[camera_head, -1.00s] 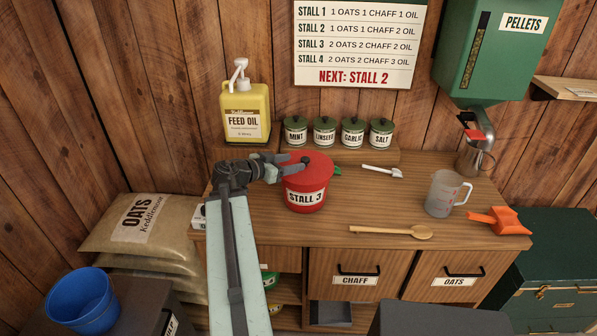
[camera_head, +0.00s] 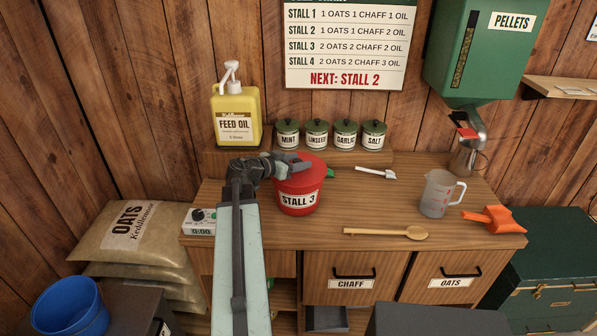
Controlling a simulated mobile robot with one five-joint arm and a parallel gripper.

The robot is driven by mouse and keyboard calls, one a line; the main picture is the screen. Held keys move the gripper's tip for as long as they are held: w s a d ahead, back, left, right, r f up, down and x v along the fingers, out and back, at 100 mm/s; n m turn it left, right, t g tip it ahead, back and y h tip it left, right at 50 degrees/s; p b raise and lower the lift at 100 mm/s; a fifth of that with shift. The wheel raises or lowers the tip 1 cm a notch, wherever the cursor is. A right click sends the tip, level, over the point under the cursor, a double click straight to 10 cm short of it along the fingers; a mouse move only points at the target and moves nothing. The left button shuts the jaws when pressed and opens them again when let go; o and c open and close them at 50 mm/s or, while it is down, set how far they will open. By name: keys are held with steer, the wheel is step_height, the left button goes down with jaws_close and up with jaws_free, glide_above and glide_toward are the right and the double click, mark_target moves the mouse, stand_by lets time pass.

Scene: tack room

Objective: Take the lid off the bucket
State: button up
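The red bucket (camera_head: 299,200), labelled STALL 3, stands upright on the wooden counter. Its red lid (camera_head: 312,169) appears to sit on top. A small green piece (camera_head: 330,173) shows at the right side of the rim. My gripper (camera_head: 294,163) reaches in from the left, with its fingers over the lid's left part. The fingers and my wrist hide that part of the lid. I cannot tell whether the fingers touch the lid or are open or shut.
Several green-lidded jars (camera_head: 317,135) stand behind the bucket, and the feed oil bottle (camera_head: 236,118) behind my wrist.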

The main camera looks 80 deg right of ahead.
mark_target(298, 160)
jaws_close()
step_height(298, 160, up, 10)
steer(key=p, duration=1)
